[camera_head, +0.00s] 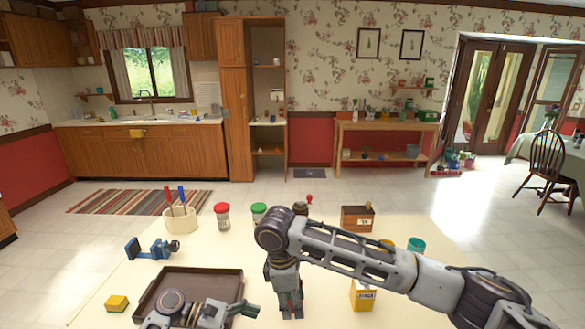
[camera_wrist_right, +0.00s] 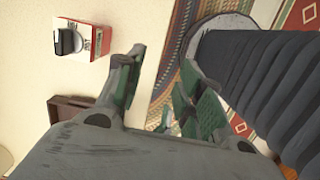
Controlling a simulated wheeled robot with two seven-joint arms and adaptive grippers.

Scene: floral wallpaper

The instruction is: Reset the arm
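My right arm (camera_head: 375,265) reaches in from the right, and its gripper (camera_head: 290,308) hangs down over the front middle of the cream table. In the right wrist view its two fingers (camera_wrist_right: 163,92) stand apart with nothing clearly held between them. My left gripper (camera_head: 243,311) shows low in the head view, at the right front part of the dark tray (camera_head: 205,278). Its fingers are too small and overlapped to tell whether they are open.
On the table (camera_head: 105,290) are a utensil holder (camera_head: 181,219), a blue clamp-like tool (camera_head: 150,249), a yellow block (camera_head: 117,303), a red-lidded jar (camera_head: 222,216), a green-lidded jar (camera_head: 259,212), a brown box (camera_head: 357,219) and a yellow box (camera_head: 363,296) near my right forearm.

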